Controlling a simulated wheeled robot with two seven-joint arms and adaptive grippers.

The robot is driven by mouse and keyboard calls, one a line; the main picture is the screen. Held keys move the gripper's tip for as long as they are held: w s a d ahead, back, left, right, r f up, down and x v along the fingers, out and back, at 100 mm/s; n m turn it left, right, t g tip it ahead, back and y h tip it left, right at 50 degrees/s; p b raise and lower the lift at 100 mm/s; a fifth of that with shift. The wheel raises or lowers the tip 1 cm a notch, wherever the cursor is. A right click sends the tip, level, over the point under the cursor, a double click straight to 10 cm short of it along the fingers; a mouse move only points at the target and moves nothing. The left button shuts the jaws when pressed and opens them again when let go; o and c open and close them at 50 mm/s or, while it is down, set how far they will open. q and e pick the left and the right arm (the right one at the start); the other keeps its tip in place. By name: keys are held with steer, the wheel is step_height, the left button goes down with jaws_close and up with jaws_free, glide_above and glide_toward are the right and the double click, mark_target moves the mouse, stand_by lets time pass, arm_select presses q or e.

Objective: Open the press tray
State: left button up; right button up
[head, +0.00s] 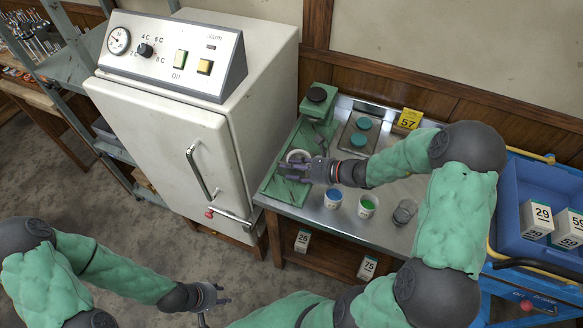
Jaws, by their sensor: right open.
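A green press (316,104) with a black round top stands at the back left of the steel-topped table. Its flat green base (284,191) runs forward along the table's left edge. A pale ring-shaped piece (298,156) sits over this base. I cannot make out clearly which part is the tray, or whether it is open. My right gripper (287,169) is open over the green base, just in front of the pale ring. I cannot tell if it touches anything. My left gripper (216,300) is low at the bottom, in front of the white cabinet and away from the press.
A white cabinet (165,140) stands left of the table. The steel table (317,212) holds a blue cup (333,198), a green cup (367,206), a grey cup (404,212), teal discs (359,140) and a yellow "57" tag (409,119). A blue crate (510,205) is right.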

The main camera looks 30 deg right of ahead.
steer(key=v, duration=1.1)
steer(key=shift+s+d+r, duration=0.15)
steer(key=shift+s, duration=0.05)
